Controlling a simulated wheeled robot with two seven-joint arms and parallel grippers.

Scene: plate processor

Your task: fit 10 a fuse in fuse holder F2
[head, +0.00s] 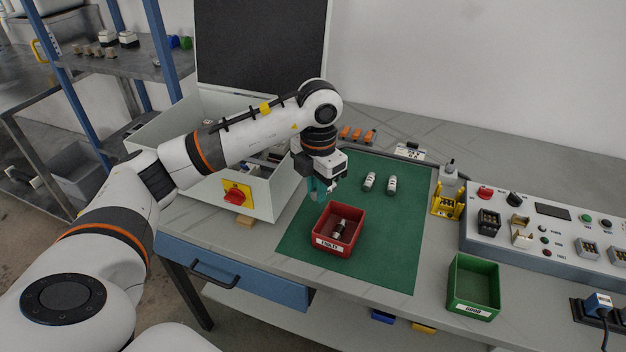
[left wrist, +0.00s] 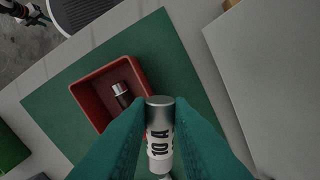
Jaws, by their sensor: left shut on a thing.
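My left gripper (head: 318,190) is shut on a silver and white fuse marked 10A (left wrist: 160,135), which stands out between the teal fingertips in the left wrist view. The gripper is above the green mat, between the open white box and the red bin. Two more white fuses (head: 369,181) (head: 391,184) lie on the mat to its right. The white box (head: 270,195) has a red rotary switch on a yellow plate (head: 237,193). My arm hides much of its inside, and I cannot make out fuse holder F2. My right gripper is not in view.
A red bin labelled FAULTY (head: 332,243) on the green mat (head: 395,245) holds a fuse (head: 339,229). A green bin (head: 474,278) stands at the front right. A control panel (head: 550,235) fills the right side. The mat's right part is clear.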

